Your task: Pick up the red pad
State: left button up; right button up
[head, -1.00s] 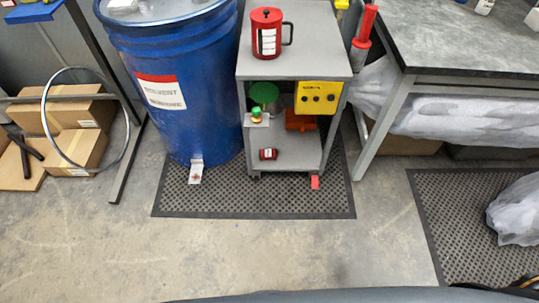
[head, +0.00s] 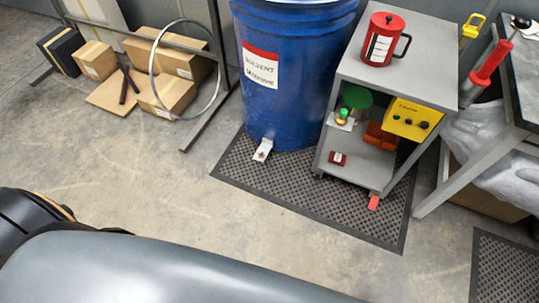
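I cannot tell for sure which red thing is the red pad. A rust-red block (head: 379,136) lies on the lower shelf of the grey cart (head: 345,172), partly hidden behind the yellow box (head: 411,119). A small dark red can (head: 338,158) with a pale label lies on the bottom shelf. Neither of my grippers is in view; only parts of my own body show along the bottom left.
A blue solvent drum (head: 291,95) stands left of the cart on a black mat (head: 300,203). A red canister (head: 381,40) stands on the cart top. A grey table (head: 518,90) is at the right. Cardboard boxes (head: 172,62) are at the back left. The floor in front is open.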

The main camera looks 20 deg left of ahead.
aim_at(336, 158)
jog(key=i+j+z, duration=0.15)
jog(key=j+z, duration=0.25)
jog(key=i+j+z, duration=0.1)
jog(key=j+z, duration=0.35)
